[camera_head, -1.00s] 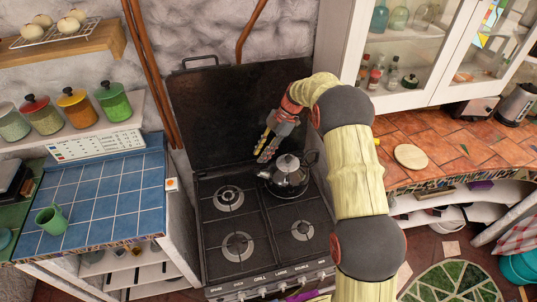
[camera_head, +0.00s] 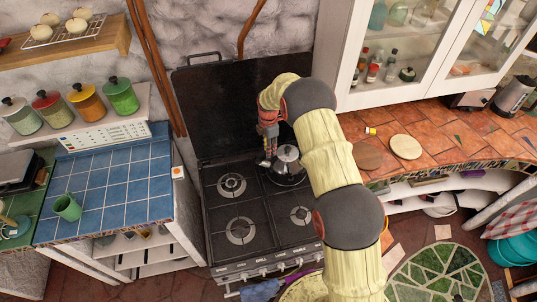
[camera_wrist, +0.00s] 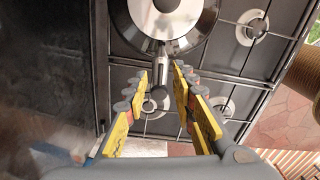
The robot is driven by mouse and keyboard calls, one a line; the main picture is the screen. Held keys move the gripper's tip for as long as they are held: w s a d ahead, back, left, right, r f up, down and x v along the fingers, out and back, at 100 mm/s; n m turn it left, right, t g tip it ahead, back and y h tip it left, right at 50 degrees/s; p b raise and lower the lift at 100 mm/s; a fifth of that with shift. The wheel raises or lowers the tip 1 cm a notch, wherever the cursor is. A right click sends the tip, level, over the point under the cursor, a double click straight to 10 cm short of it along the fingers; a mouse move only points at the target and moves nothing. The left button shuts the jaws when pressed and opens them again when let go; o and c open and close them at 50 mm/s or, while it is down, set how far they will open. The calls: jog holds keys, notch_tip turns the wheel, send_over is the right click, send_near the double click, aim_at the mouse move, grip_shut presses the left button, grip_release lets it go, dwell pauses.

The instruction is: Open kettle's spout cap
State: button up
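The shiny metal kettle (camera_head: 286,176) stands on the back right burner of the black stove, partly hidden by my arm in the head view. In the wrist view the kettle (camera_wrist: 200,42) is at the top, with its spout (camera_wrist: 162,78) pointing down the picture towards my gripper. My gripper (camera_wrist: 160,82) is open, with its yellow fingers on either side of the spout end and nothing visibly clamped. In the head view my gripper (camera_head: 265,160) points down at the kettle's left side. I cannot make out the spout cap's state.
The black stove (camera_head: 240,205) has a raised lid (camera_head: 225,105) behind it. A blue tiled counter (camera_head: 115,190) with a green mug (camera_head: 67,207) is on the left. A tiled counter (camera_head: 440,130) with round boards is on the right. The front burners are clear.

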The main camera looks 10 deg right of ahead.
aim_at(263, 161)
jog(key=shift+f+p, duration=0.3)
jog(key=shift+f, duration=1.95)
grip_shut()
